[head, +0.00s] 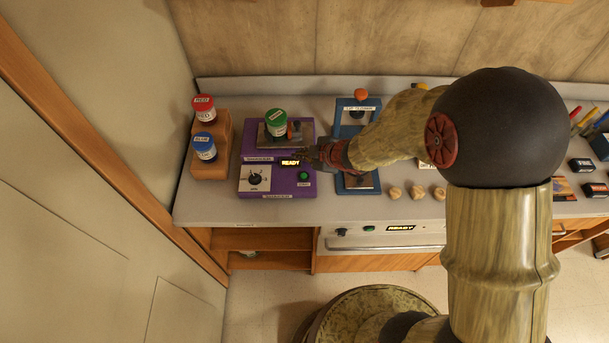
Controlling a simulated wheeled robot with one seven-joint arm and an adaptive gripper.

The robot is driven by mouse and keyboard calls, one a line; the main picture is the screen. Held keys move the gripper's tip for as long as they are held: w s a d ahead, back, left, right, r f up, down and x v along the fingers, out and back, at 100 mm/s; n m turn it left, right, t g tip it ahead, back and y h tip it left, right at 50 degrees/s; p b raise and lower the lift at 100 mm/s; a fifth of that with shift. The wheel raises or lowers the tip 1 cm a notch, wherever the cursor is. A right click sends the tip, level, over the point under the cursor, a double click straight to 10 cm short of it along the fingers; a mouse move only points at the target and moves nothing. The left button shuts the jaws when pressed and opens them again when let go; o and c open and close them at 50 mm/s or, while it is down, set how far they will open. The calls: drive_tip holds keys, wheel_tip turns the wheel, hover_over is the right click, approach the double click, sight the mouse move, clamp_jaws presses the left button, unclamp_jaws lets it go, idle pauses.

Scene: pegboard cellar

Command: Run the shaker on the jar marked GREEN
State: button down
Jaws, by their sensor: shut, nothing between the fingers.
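The green-lidded jar (277,122) stands upright on the platform of the purple shaker (245,150), at the counter's left part. The shaker's front panel has a dial (256,179) on a pale plate, a green button (304,176) and a lit display (291,162) reading READY. My gripper (308,156) is shut and empty. In the picture it is beside the display, just above the green button and to the lower right of the jar. Whether it touches the panel cannot be told. The lettering on the green lid is too small to read.
Red-lidded (205,109) and blue-lidded (204,147) jars sit on a wooden stepped stand (222,150) at left. A blue press-like device (347,118) with an orange knob stands right of the shaker. Several beige lumps (418,192) lie nearby. My arm hides the counter's middle.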

sight(302, 177)
drive_tip(key=shift+f, duration=0.1)
wheel_tip(302, 177, down, 9)
drive_tip(key=b, duration=0.8)
idle(1.3)
drive_tip(key=shift+f+b, duration=0.25)
drive_tip(key=shift+b, duration=0.2)
